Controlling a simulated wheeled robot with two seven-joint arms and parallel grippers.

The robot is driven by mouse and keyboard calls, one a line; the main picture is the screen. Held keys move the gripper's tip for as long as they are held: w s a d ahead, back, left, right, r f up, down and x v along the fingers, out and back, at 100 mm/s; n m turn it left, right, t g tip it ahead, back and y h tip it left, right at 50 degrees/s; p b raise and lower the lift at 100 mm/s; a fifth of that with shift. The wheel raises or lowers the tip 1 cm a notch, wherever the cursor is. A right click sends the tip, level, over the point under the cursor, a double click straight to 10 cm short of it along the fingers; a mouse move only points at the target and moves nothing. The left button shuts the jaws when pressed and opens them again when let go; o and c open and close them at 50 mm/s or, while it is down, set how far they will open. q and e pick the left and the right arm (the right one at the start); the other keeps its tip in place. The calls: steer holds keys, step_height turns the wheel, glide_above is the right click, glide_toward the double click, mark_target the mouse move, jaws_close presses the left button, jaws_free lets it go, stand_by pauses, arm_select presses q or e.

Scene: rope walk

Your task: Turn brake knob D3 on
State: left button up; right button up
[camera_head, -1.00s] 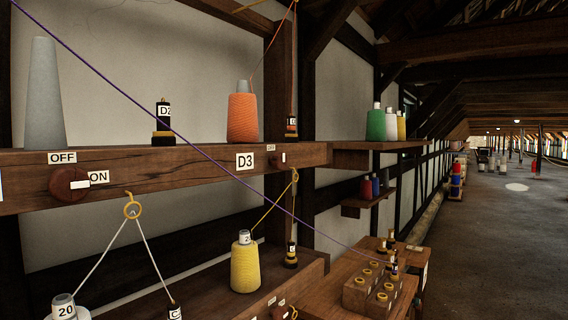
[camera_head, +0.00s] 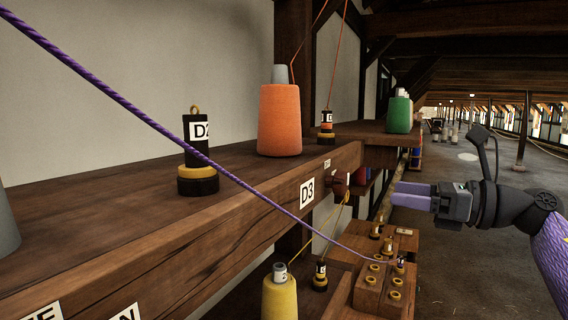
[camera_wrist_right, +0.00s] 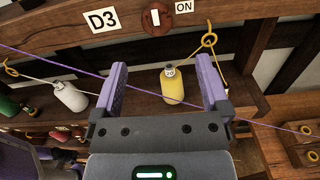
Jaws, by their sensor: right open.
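Brake knob D3 (camera_wrist_right: 157,18) is a round dark red knob on the shelf's front beam, at the top of the right wrist view. Its white bar stands roughly upright, and the ON label (camera_wrist_right: 184,6) is to its right. The D3 label (camera_wrist_right: 102,20) is to its left. In the head view the knob (camera_head: 340,184) is small and seen nearly edge-on, right of the D3 sign (camera_head: 307,192). My right gripper (camera_head: 393,194) is open and empty, right of the knob and apart from it. In the wrist view its two purple fingers (camera_wrist_right: 162,80) are spread below the knob.
A purple line (camera_head: 150,120) crosses diagonally in front of the beam. A yellow spool (camera_wrist_right: 173,84) stands on the lower shelf, its cord running up through a ring (camera_wrist_right: 209,40). An orange spool (camera_head: 279,120) and the D2 bobbin (camera_head: 198,160) stand on the upper shelf. Wooden blocks (camera_head: 370,290) are below.

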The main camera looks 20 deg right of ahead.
mark_target(347, 183)
steer(key=p+x, duration=0.5)
steer(key=x, duration=0.3)
steer(key=shift+w+a+r, duration=0.15)
steer(key=shift+a+r, duration=0.05)
steer(key=shift+a, duration=0.2)
steer(key=c, duration=1.3)
